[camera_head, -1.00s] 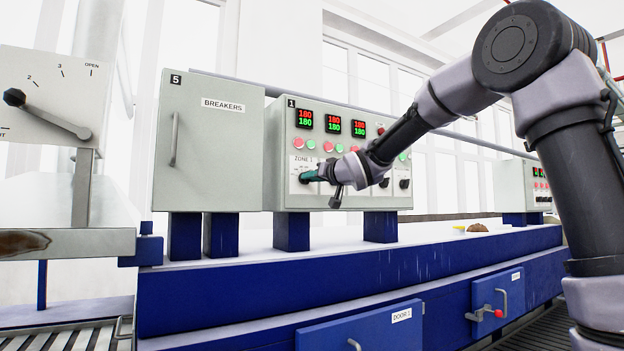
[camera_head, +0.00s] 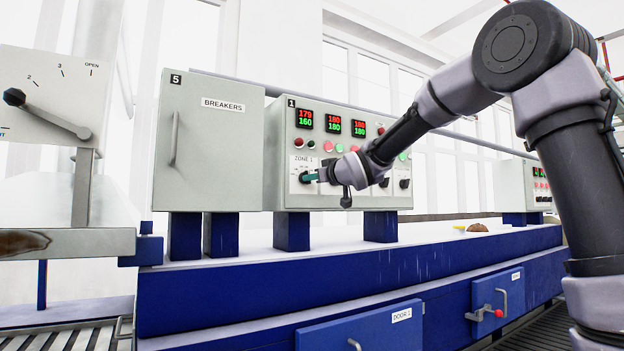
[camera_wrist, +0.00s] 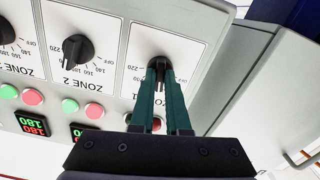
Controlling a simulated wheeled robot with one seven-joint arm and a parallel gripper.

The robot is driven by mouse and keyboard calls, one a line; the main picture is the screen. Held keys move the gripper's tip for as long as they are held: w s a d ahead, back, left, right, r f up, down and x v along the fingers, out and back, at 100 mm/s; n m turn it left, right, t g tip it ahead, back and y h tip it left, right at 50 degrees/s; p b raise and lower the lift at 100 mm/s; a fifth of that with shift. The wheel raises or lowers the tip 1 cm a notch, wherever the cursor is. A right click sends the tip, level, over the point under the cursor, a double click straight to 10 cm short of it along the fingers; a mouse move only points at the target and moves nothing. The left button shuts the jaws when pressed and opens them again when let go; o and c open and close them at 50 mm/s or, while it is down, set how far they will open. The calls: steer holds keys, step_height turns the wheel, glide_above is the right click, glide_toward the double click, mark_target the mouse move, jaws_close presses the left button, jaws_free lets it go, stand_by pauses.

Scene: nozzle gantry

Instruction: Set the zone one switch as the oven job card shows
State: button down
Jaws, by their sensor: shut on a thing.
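The zone one switch is a black rotary knob (camera_wrist: 160,64) on a white plate marked with OFF and temperature numbers. In the wrist view my gripper (camera_wrist: 161,80) has its two green fingers closed on either side of this knob. In the head view my gripper (camera_head: 312,177) reaches the knob below the ZONE 1 label on the control box (camera_head: 290,199). The zone one display (camera_head: 304,118) reads 179 in red above 160 in green. The fingers hide part of the knob and of its scale. The oven job card is not recognisable in these views.
The zone two knob (camera_wrist: 76,50) is beside the held one, and its display (camera_head: 333,124) reads 180 over 180. Red and green buttons sit above the knobs. The breakers cabinet (camera_head: 213,150) stands close on the left. A lever panel (camera_head: 60,75) is at far left.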

steer(key=n, duration=0.6)
steer(key=shift+n, duration=0.4)
stand_by(0.4)
steer(key=c, duration=0.9)
jaws_free()
steer(key=shift+d, duration=0.1)
steer(key=v, duration=1)
steer(key=shift+s+d, duration=0.2)
steer(key=shift+s, duration=0.15)
